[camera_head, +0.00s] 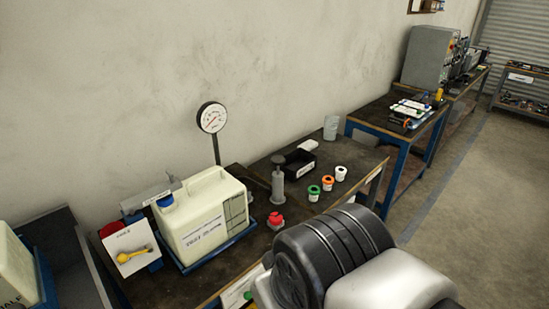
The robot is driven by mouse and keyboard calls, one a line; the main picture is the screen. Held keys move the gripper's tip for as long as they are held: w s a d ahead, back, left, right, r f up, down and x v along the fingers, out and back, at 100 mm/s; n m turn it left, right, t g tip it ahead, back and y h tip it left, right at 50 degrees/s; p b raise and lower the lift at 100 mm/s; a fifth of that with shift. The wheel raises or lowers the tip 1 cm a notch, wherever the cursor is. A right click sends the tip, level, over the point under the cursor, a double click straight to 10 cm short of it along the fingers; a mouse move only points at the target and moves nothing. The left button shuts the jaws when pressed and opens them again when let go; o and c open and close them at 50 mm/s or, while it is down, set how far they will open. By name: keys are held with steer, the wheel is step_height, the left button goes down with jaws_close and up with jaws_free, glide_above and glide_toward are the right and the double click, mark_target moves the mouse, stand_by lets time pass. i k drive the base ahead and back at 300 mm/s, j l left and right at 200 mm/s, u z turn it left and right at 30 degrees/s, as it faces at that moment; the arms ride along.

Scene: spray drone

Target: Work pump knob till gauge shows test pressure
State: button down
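A round white gauge (212,117) with a black rim stands on a dark post behind the bench, in front of the wall. Its dial faces me, but the needle reading is too small to tell. A grey upright cylinder with a dark cap (278,181), which looks like the pump with its knob, stands on the dark bench top (248,183) right of a cream tank. A red knob-like piece (275,220) sits in front of it. My arm, black and silver, fills the bottom right. My gripper is not in view, and nothing shows touching the pump.
The cream tank (205,222) sits in a blue tray. A white card with a yellow piece (132,248) is at its left. Green, orange and white small pots (327,183) and a black bin (299,164) stand to the right. Further benches line the wall; the floor (480,210) at right is clear.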

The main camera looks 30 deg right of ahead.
mark_target(277, 160)
steer(key=i+l, duration=0.25)
steer(key=i, duration=0.15)
steer(key=i+l+z, duration=0.1)
steer(key=i+l, duration=0.4)
steer(key=i, duration=0.25)
steer(key=z, duration=0.05)
